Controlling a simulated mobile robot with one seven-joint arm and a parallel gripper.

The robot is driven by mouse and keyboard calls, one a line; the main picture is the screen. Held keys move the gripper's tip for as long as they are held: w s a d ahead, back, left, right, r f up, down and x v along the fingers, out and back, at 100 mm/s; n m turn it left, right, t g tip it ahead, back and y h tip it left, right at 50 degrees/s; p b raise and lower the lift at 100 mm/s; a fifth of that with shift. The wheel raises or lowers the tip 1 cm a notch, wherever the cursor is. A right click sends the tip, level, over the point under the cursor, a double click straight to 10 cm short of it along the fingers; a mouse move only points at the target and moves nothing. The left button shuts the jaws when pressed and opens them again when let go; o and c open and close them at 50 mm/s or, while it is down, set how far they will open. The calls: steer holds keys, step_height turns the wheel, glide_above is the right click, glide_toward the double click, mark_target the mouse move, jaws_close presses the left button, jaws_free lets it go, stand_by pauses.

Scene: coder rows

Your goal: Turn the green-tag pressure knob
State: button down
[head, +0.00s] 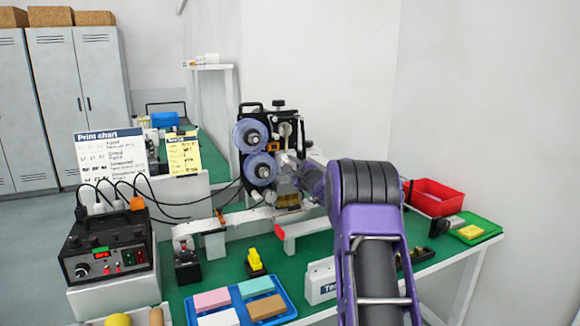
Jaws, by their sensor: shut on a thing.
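The coder (285,130) stands on the green bench top, with two clear blue-violet reels (251,134) on its left side. My purple arm reaches in from the lower right, and my gripper (288,166) is at the front of the coder, right of the lower reel. It is shut on a small part there, which looks to be the pressure knob. My gripper and wrist hide most of that part. I cannot make out its green tag or how far it is turned.
A control box (108,249) with cables stands at left. A blue tray (268,318) of coloured blocks, a yellow-topped device (254,260) and a white labelled box (320,284) lie in front. A red bin (437,196) and green tray (489,232) are at right, near the wall.

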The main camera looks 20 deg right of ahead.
stand_by(0.4)
steer(key=c, duration=0.5)
jaws_free()
steer(key=s, duration=1.7)
steer(key=shift+s+d, duration=0.25)
steer(key=shift+d, duration=0.05)
